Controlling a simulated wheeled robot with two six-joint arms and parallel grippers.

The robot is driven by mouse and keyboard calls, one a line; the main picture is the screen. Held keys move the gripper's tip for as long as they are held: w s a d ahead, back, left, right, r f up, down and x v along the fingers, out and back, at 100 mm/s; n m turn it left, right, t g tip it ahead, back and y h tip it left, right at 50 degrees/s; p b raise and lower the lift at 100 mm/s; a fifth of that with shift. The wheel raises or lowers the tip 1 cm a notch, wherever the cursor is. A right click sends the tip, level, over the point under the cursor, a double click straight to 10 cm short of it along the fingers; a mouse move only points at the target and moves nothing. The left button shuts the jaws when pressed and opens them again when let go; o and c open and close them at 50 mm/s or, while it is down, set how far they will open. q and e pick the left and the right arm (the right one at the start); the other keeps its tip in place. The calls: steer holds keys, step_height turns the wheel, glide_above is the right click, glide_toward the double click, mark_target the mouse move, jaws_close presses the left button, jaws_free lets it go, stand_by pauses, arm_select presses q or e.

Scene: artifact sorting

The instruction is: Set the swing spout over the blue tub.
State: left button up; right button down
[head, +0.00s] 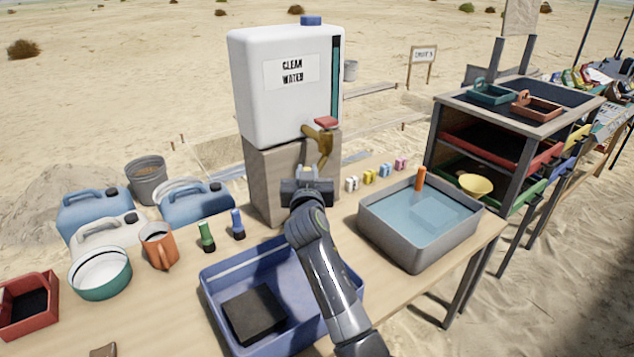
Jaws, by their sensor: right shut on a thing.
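The brass swing spout (324,147) with a red handle (327,123) comes out of the lower front of the white clean-water tank (275,110). My right gripper (307,174) is shut at the spout's lower end, above the table, and its jaws partly hide what they hold. The blue tub (212,292) stands on the table at the front, below and left of the spout. A dark block (254,313) lies in it, and my right arm covers its right part. My left gripper is not in view.
A grey basin of water (395,245) stands to the right of the blue tub, with an orange cylinder (420,178) at its rim. Green (206,236) and blue (237,223) bottles, an orange jug (159,246) and a bowl (101,285) stand left. The tank rests on a wooden block (262,185).

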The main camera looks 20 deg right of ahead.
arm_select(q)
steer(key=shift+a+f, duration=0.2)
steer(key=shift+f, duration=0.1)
arm_select(e)
steer(key=shift+w+a, duration=0.2)
steer(key=shift+a, duration=0.1)
steer(key=c, duration=1.3)
jaws_free()
steer(key=shift+c, duration=0.2)
